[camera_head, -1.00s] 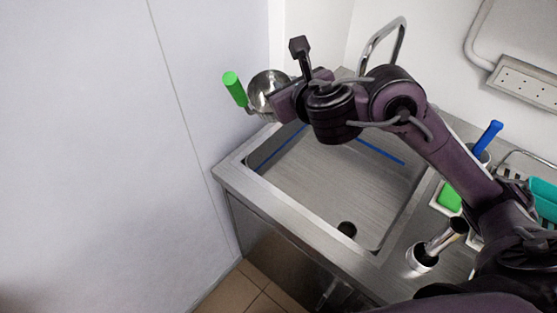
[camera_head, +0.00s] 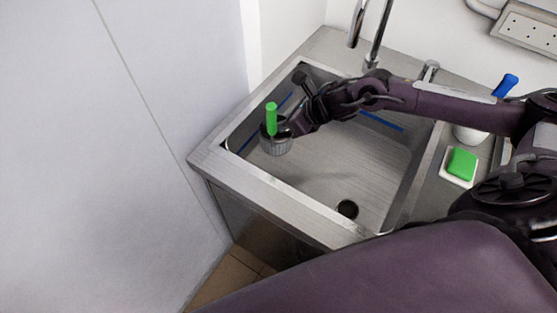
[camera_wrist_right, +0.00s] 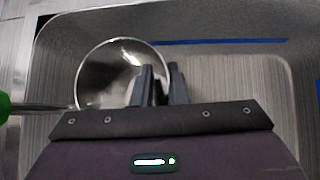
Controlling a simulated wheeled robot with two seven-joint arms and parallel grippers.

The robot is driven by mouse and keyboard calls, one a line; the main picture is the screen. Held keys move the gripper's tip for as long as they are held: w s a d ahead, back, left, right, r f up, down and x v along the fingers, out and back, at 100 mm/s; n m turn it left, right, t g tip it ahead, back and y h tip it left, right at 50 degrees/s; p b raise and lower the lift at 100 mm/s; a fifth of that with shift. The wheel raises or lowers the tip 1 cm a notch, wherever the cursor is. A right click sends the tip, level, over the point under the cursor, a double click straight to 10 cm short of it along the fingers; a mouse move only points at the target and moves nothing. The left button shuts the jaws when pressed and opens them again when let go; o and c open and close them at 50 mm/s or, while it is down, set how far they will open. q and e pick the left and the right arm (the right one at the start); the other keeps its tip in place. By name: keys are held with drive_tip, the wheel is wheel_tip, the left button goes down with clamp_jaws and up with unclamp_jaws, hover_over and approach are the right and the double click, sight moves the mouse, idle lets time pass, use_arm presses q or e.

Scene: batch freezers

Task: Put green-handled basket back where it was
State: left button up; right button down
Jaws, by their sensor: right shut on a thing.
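The green-handled basket (camera_head: 276,146) is a small round metal cup with a green handle (camera_head: 272,119) standing upright from it. It is inside the left part of the sink (camera_head: 335,227), near the left wall; whether it touches the bottom I cannot tell. My right gripper (camera_head: 289,130) is shut on the basket's rim. In the right wrist view, the fingers of my right gripper (camera_wrist_right: 161,84) straddle the right side of the basket's round rim (camera_wrist_right: 82,75), and the green handle (camera_wrist_right: 4,106) shows at the left edge. My left gripper is out of view.
A faucet (camera_head: 377,40) stands behind the sink. A green sponge (camera_head: 462,164) lies in a white dish on the right counter, near a white cup (camera_head: 470,134) with a blue-handled tool (camera_head: 507,85). A pale wall (camera_head: 120,150) closes off the left.

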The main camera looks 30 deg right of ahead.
wheel_tip(320, 180, down, 9)
drive_tip(key=shift+f+p, duration=0.2)
drive_tip(key=shift+p, duration=0.5)
drive_tip(key=c, duration=1.4)
unclamp_jaws()
drive_tip(key=b+v, duration=0.1)
drive_tip(key=v, duration=1.1)
drive_tip(key=shift+r, duration=0.1)
